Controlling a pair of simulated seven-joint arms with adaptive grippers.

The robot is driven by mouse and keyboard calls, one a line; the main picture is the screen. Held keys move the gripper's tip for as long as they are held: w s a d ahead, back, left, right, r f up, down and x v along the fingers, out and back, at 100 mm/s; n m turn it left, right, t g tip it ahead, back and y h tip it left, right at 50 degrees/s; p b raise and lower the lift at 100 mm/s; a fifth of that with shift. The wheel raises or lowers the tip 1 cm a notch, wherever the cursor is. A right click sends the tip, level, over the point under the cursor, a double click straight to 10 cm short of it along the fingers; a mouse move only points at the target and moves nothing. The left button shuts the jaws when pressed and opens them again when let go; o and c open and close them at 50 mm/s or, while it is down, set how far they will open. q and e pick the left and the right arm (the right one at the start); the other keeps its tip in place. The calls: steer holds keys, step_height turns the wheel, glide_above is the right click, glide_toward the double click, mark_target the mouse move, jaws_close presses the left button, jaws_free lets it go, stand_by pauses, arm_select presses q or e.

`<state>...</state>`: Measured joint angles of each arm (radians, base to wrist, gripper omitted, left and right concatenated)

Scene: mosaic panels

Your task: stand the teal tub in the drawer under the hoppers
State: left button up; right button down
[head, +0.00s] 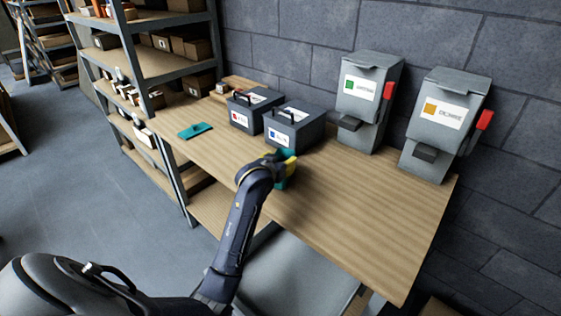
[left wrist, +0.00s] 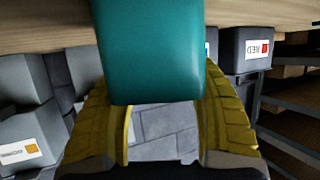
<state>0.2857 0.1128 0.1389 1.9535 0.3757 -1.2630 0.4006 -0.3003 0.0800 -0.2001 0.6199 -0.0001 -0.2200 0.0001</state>
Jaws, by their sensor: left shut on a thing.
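The teal tub (left wrist: 150,55) is between the yellow fingers of my left gripper (left wrist: 158,95), which is shut on it. In the head view the tub (head: 288,180) shows only in part below the yellow fingers (head: 283,163), near the front edge of the bench; I cannot tell whether it touches the wood. Two grey hoppers stand at the back right, one with a green label (head: 363,88) and one with an orange label (head: 440,112). I cannot make out a drawer for certain under them. My right gripper is not in view.
On the wooden bench (head: 360,215) stand two dark grey cases with handles, one red-labelled (head: 241,118) and one blue-labelled (head: 277,135). A flat teal piece (head: 195,131) lies at the left. The bench's right front is clear. Shelving (head: 165,65) stands at the left.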

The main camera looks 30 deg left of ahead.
arm_select(q)
steer(key=o, duration=1.5)
steer(key=shift+f, duration=0.1)
steer(key=shift+o, duration=0.2)
steer(key=shift+r, duration=0.2)
steer(key=v, duration=1.1)
steer(key=shift+o, duration=0.7)
steer(key=shift+s+r, duration=0.2)
steer(key=shift+s, duration=0.3)
